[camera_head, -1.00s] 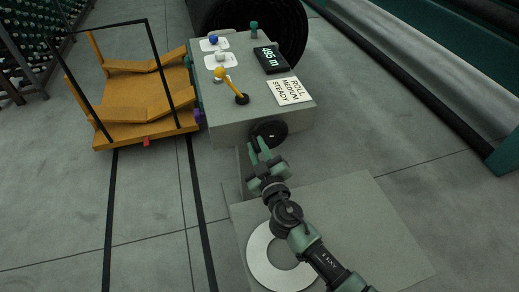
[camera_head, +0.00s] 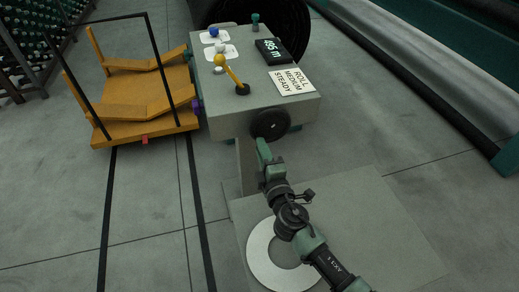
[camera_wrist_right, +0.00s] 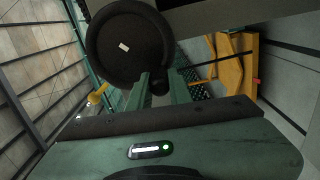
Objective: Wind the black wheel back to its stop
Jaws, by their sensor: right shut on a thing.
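The black wheel (camera_head: 275,121) is a dark disc with a small pale mark, on the front face of the grey console (camera_head: 225,122). In the right wrist view the wheel (camera_wrist_right: 112,58) is at the upper left, with a dark knob (camera_wrist_right: 160,84) at its lower right rim. My right gripper (camera_head: 263,150) is at the wheel's lower left edge. In the wrist view its two green fingers (camera_wrist_right: 161,88) stand on either side of the knob, shut on it. My left gripper is not in view.
The console top holds a display reading 185 m (camera_head: 272,50), a "ROLL MEDIUM STEADY" card (camera_head: 291,81) and a yellow lever (camera_head: 232,75). An orange cart (camera_head: 145,100) stands left. A white ring (camera_head: 258,262) lies on the floor plate below my arm.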

